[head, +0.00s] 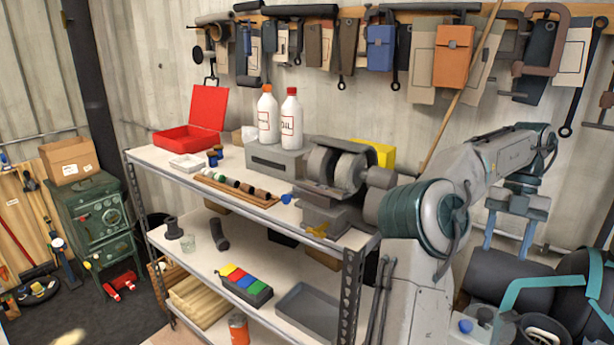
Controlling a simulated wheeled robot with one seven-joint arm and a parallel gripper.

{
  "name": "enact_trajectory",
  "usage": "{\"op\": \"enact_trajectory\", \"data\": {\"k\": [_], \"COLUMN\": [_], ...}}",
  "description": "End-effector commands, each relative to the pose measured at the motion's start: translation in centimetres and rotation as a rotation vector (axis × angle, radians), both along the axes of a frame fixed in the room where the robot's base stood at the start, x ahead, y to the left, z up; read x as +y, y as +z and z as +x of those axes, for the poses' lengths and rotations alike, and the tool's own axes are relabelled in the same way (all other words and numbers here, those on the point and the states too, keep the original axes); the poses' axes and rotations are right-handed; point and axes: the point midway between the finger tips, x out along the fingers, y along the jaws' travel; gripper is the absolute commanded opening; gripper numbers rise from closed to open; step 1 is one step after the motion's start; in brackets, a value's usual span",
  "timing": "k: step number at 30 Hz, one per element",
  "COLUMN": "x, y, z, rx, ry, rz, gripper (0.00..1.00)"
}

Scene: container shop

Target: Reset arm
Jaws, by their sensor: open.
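My gripper (505,254) shows at the right in the head view, at the end of my arm. The arm rises from the lower middle and bends to the right, past the right end of the shelf. The two blue-grey fingers point down and stand apart, with nothing between them. The gripper hangs in front of the wall, above dark rounded objects at the lower right. Its height above them is hard to tell.
A shelf unit (142,158) carries a red case (190,138), two bottles and a grey bench machine (335,165) close to my arm. Tools and pouches hang on the back wall. A green stove (90,215) stands left. Dark floor is partly clear there.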

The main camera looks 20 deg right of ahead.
Motion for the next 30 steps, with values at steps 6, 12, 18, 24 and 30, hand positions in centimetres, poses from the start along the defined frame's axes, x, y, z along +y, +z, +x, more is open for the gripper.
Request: {"op": "enact_trajectory", "data": {"k": [6,12,18,24,30], "x": [1.1,5.6,12.2,20.2,28.7], "y": [0.0,-0.7,-1.7,-2.8,-4.0], "z": [0.5,2.8,5.6,7.5,7.6], "rx": [-0.068,-0.298,-0.516,-0.668,-0.723], "ry": [0.115,0.585,1.185,1.831,2.515], "rz": [0.016,0.063,0.093,0.103,0.100], "gripper": [0.51,0.51,0.51,0.51,0.51]}}
